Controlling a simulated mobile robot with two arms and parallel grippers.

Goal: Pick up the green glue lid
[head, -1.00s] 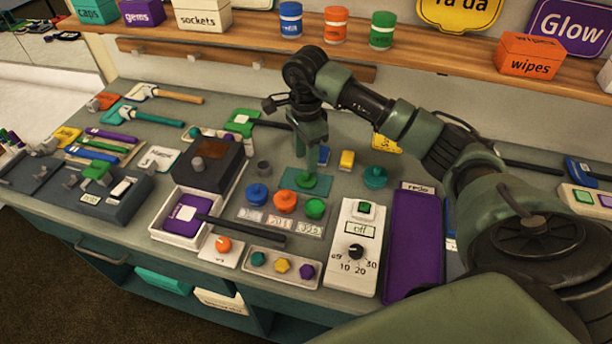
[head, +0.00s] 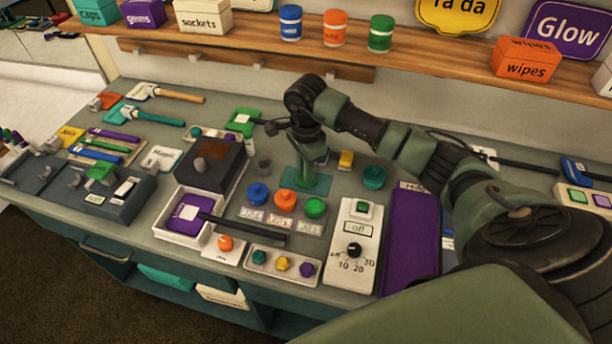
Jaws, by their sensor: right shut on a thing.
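My right gripper (head: 306,173) reaches down over a small teal mat (head: 322,183) in the middle of the bench. Another round green piece (head: 315,208) stands on a tray just in front, beside an orange one (head: 285,201) and a blue one (head: 258,194). My left gripper is not in view.
A teal knob-like piece (head: 374,177) and a yellow block (head: 346,160) stand right of the mat. A dark box (head: 208,165) stands to the left. A white dial box (head: 352,250) and a purple tray (head: 412,240) are in front. A shelf (head: 410,50) runs behind.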

